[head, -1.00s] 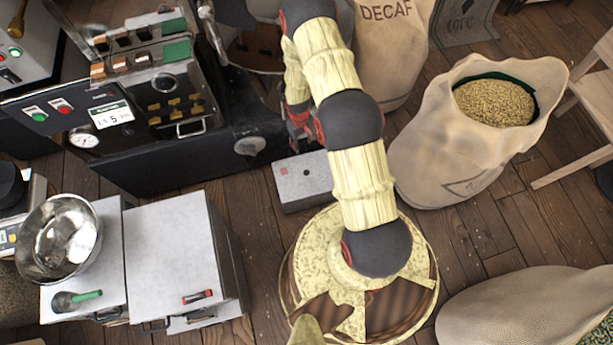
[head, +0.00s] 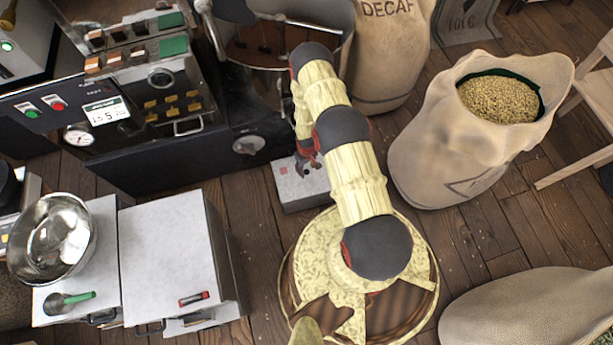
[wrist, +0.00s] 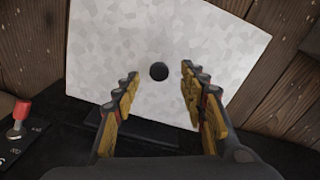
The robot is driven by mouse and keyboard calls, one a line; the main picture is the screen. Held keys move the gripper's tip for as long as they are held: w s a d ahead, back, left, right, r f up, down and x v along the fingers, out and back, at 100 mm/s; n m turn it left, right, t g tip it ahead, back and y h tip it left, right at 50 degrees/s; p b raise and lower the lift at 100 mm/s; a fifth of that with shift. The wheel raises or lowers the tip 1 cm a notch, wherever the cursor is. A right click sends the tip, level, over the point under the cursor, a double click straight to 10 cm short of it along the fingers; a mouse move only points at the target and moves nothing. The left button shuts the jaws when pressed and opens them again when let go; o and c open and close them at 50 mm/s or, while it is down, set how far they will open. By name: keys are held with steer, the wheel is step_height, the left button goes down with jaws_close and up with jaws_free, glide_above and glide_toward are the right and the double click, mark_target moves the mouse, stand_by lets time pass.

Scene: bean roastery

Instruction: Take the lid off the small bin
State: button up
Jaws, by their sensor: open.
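The small bin's pale grey-white lid (head: 290,191) faces up on the floor beside the dark roaster, with a small red mark near its left edge. In the wrist view the lid (wrist: 215,45) fills the middle, with a round dark knob (wrist: 159,71) at its centre. My gripper (wrist: 158,85) is open and empty, its two yellow-and-black fingers on either side of the knob in the picture. Whether the fingertips are level with the knob I cannot tell. In the head view my gripper (head: 308,168) is over the lid and hides the knob.
The roaster's dark body (head: 150,160) stands close to the left and behind. A white cabinet (head: 165,245) is at lower left, with a steel bowl (head: 52,237) beyond it. An open sack (head: 425,150) of beans stands right. Wooden floor (head: 250,225) lies between.

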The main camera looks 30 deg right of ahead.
mark_target(306, 171)
steer(key=shift+f+b, duration=0.65)
steer(key=shift+f, duration=0.9)
steer(key=shift+c, duration=0.8)
jaws_close()
